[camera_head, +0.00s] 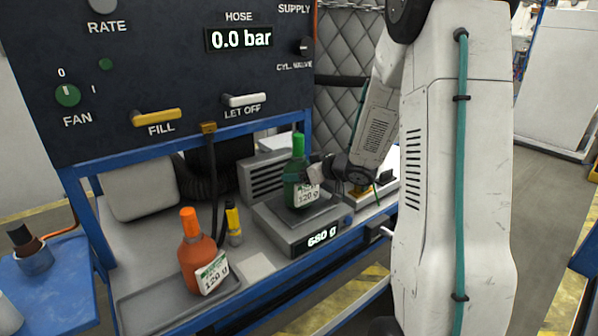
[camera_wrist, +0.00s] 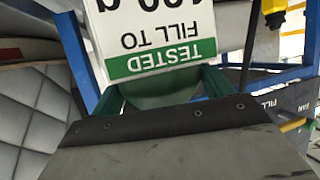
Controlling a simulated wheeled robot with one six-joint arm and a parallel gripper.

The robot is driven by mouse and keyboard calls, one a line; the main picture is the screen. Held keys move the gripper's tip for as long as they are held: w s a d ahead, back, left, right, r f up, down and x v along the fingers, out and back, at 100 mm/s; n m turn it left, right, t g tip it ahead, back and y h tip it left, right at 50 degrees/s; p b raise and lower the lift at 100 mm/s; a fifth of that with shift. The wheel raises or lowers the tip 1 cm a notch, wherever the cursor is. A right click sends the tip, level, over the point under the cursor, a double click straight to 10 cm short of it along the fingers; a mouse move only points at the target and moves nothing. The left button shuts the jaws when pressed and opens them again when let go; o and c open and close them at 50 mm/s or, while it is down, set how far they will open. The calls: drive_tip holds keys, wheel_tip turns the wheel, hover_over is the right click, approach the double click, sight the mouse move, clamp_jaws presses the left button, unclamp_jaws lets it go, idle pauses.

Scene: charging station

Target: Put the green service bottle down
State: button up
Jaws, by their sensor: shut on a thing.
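The green service bottle (camera_head: 297,180) is upright at the grey scale (camera_head: 275,232), with its base at the scale's pan. I cannot tell for certain if the base touches the pan. The scale's display reads 680 g. My gripper (camera_head: 313,175) reaches in from the right and is shut on the green bottle. In the wrist view the bottle's label (camera_wrist: 155,35) appears upside down, reading "TESTED FILL TO"; its weight is partly cut off.
An orange bottle (camera_head: 192,255) labelled 120 g stands in a grey tray (camera_head: 150,312) at front left. The control panel (camera_head: 165,70) overhangs the bench, with FILL (camera_head: 157,117) and LET OFF (camera_head: 245,100) handles; the hose display reads 0.0 bar.

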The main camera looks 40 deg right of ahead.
drive_tip(key=o, duration=1.3)
drive_tip(key=shift+f, duration=0.1)
drive_tip(key=v, duration=1.1)
drive_tip(key=s+a+r+m+g+h, duration=0.3)
drive_tip(key=s+r+m+h, duration=0.1)
drive_tip(key=r+h, duration=0.45)
drive_tip(key=s+a+g+y, duration=0.1)
drive_tip(key=s+a+g, duration=0.2)
drive_tip(key=s+a, duration=0.3)
drive_tip(key=s+a+f+g+y, duration=0.1)
drive_tip(key=s+a+g+y, duration=0.1)
drive_tip(key=s+a, duration=0.5)
drive_tip(key=s+a+g+y, duration=0.1)
drive_tip(key=s+a+g, duration=0.2)
drive_tip(key=s+a, duration=0.3)
drive_tip(key=shift+s+a+f+n+g+y, duration=0.1)
drive_tip(key=shift+s+f+n+g+y, duration=0.05)
drive_tip(key=shift+s, duration=0.5)
drive_tip(key=shift+s+a+f+n+g+y, duration=0.1)
drive_tip(key=shift+s+f+n+g, duration=0.05)
drive_tip(key=shift+s, duration=0.5)
